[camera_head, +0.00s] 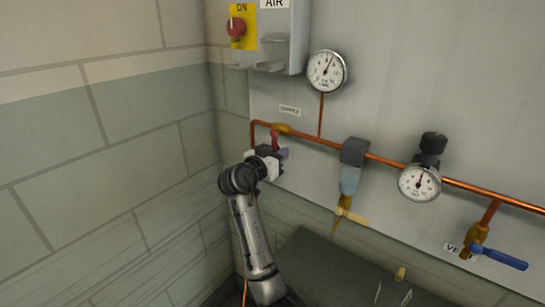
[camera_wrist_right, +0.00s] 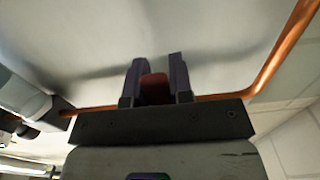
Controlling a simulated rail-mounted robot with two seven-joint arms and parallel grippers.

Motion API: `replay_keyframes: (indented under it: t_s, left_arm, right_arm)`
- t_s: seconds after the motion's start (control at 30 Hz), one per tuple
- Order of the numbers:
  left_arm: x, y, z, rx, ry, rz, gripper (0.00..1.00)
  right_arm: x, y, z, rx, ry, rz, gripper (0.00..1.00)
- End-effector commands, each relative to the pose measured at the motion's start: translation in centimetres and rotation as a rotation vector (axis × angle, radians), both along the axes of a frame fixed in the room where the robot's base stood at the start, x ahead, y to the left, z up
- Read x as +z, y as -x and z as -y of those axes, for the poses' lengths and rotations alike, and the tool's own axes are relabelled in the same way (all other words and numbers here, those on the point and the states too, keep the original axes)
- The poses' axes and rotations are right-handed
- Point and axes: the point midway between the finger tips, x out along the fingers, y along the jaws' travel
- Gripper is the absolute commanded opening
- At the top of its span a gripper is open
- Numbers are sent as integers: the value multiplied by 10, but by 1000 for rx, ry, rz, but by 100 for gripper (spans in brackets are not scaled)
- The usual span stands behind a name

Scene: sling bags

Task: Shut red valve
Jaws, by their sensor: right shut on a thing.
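The red valve handle (camera_head: 275,138) is on the copper pipe at the left of the wall panel in the head view. It points down from a brass valve body (camera_head: 281,128), across the pipe's run. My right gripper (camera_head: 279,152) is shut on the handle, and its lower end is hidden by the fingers. In the right wrist view the red handle (camera_wrist_right: 154,89) sits between the two dark fingers of my right gripper (camera_wrist_right: 156,68). My left gripper is in neither view.
A pressure gauge (camera_head: 326,71) stands above the pipe. A filter unit (camera_head: 351,166), a second gauge (camera_head: 419,183) and a blue-handled valve (camera_head: 504,259) lie to the right. A grey box with a red switch (camera_head: 236,27) hangs above. A brick wall (camera_head: 100,180) closes off the left.

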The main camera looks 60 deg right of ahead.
Motion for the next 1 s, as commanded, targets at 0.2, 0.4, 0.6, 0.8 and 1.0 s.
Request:
replay_keyframes:
  t_s: [0.2, 0.4, 0.6, 0.8, 1.0]
  left_arm:
    - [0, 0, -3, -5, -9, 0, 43]
    - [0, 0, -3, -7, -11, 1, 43]
    - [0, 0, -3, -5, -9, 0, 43]
    - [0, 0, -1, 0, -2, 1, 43]
    - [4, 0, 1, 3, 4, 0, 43]
  right_arm:
    - [1, 0, 0, 2, 2, 9, 0]
    - [1, 0, 0, 2, 2, 8, 32]
    - [1, 0, 0, 1, 1, 5, 47]
    - [0, 0, -1, 1, 1, 4, 47]
    - [0, -4, -20, 3, -2, 3, 47]
